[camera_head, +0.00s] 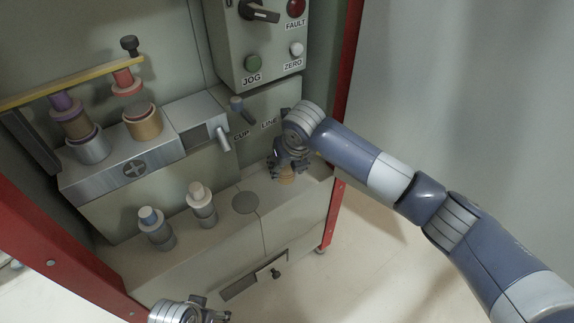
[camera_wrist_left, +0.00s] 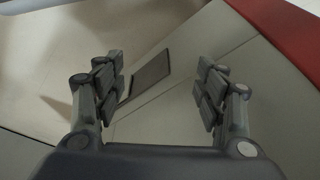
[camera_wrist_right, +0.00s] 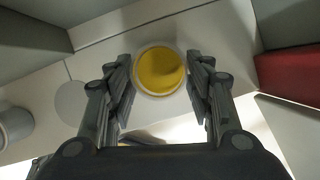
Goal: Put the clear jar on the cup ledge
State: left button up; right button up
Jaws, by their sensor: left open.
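The clear jar (camera_wrist_right: 160,70) shows in the right wrist view as a round pale rim around yellow contents. In the head view it is a small tan shape (camera_head: 287,177) on the lower bench, below the LINE label and mostly hidden by my right gripper (camera_head: 290,160). The ledge under the CUP label carries a grey disc (camera_head: 245,202), left of the jar. My left gripper (camera_wrist_left: 160,75) is open and empty over the bench's lower front.
Two capped cylinders (camera_head: 157,229) (camera_head: 202,204) stand on the bench left of the disc. A spout (camera_head: 222,138) sticks out above the bench. A control box (camera_head: 258,45) hangs above. A red post (camera_head: 345,90) borders the right. The disc is clear.

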jog(key=shift+o, duration=0.9)
pick_arm(q)
jog(key=shift+w+r, duration=0.1)
jog(key=shift+r, duration=0.2)
jog(key=shift+w, duration=0.1)
pick_arm(e)
jog(key=shift+r, duration=0.15)
pick_arm(q)
notch_tip(320, 180, down, 6)
jog(key=s+p, duration=0.1)
jog(key=shift+p, duration=0.35)
pick_arm(e)
jog(key=v, duration=1.2)
